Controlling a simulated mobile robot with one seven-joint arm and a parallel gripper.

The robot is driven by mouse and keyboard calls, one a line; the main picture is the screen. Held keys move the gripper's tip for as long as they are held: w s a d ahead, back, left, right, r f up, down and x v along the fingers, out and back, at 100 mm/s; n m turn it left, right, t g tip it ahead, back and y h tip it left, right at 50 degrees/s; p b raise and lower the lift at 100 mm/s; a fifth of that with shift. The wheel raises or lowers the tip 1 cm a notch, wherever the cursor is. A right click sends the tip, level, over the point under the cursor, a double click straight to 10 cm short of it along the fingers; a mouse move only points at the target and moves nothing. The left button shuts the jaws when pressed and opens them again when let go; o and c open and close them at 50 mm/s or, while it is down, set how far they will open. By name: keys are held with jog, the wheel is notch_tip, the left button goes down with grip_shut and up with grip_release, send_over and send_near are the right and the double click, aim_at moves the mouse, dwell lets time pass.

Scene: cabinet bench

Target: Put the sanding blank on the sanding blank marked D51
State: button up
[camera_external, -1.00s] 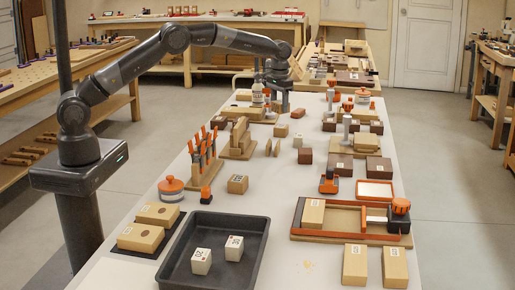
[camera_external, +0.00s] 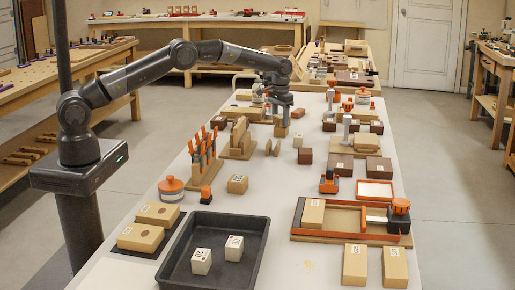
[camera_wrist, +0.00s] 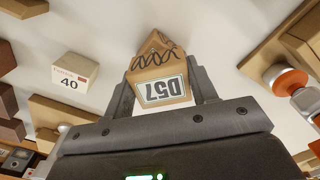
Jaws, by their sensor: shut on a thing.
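My gripper (camera_external: 282,119) is shut on a tan wooden block, the sanding blank (camera_external: 281,131), toward the far middle of the bench. In the wrist view, the fingers of my gripper (camera_wrist: 163,98) stand on both sides of this sanding blank (camera_wrist: 157,66). It has dark scribbled marks and a white label, upside down, that looks like D57. I cannot tell whether it touches the bench. Other tan blocks with labels stand nearer: one by the clamp rack (camera_external: 238,184), one in the orange-edged frame (camera_external: 312,213), two at the front right (camera_external: 355,264). Their labels are too small to read.
A pale block marked 40 (camera_wrist: 75,75) stands beside the held one; a brown block (camera_external: 305,156) is near it. The clamp rack (camera_external: 204,160) is nearer left. A black tray (camera_external: 260,240) holds two white blocks. The bench centre is mostly clear.

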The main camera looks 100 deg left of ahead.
jog(key=shift+f, duration=0.1)
jog(key=o, duration=1)
